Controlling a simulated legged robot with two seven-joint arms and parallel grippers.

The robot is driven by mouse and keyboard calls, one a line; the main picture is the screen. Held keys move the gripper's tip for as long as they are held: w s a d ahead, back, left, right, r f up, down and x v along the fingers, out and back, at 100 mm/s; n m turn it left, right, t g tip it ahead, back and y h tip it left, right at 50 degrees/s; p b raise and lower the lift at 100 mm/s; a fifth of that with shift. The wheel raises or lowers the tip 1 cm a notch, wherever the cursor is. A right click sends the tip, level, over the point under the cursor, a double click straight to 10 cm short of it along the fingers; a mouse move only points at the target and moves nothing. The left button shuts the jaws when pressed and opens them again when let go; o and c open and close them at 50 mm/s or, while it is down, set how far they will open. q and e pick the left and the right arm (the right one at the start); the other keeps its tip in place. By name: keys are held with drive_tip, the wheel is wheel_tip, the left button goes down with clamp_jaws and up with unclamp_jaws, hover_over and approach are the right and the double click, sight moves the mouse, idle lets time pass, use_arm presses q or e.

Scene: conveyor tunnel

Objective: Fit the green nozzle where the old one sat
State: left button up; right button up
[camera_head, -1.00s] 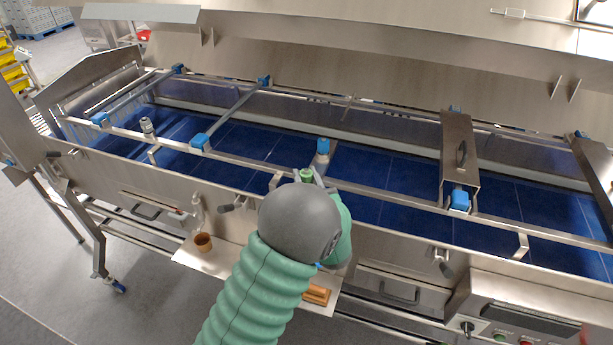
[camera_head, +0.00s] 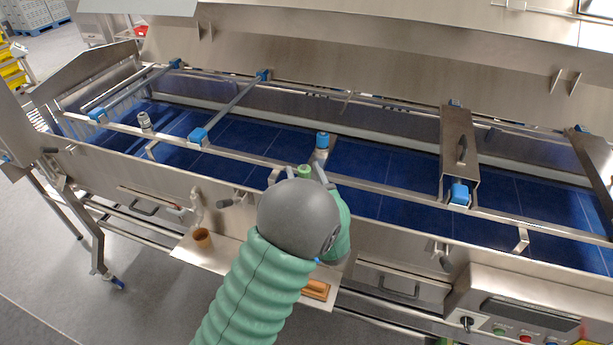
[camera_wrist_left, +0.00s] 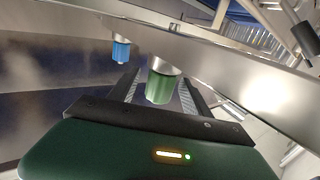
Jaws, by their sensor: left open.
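The green nozzle (camera_head: 304,171) shows between the fingers of my left gripper (camera_head: 302,173), by the near rail of the conveyor. In the left wrist view, the green nozzle (camera_wrist_left: 160,86) has a metal collar at one end, close against a steel rail. My left gripper (camera_wrist_left: 156,92) is open there, with one ridged finger on each side of the nozzle. I cannot tell whether the nozzle is fully seated. My grey wrist hides the area just below. My right gripper is not in view.
A blue-capped fitting (camera_head: 322,140) stands just beyond the gripper. A steel shelf (camera_head: 225,254) holds a brown cup (camera_head: 201,238) and an orange-brown block (camera_head: 316,289). The blue belt (camera_head: 390,165) is clear.

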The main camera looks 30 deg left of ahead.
use_arm(q)
drive_tip(key=shift+s+d, duration=0.2)
drive_tip(key=shift+d, duration=0.1)
drive_tip(key=b+v, duration=0.6)
drive_tip(key=v, duration=1)
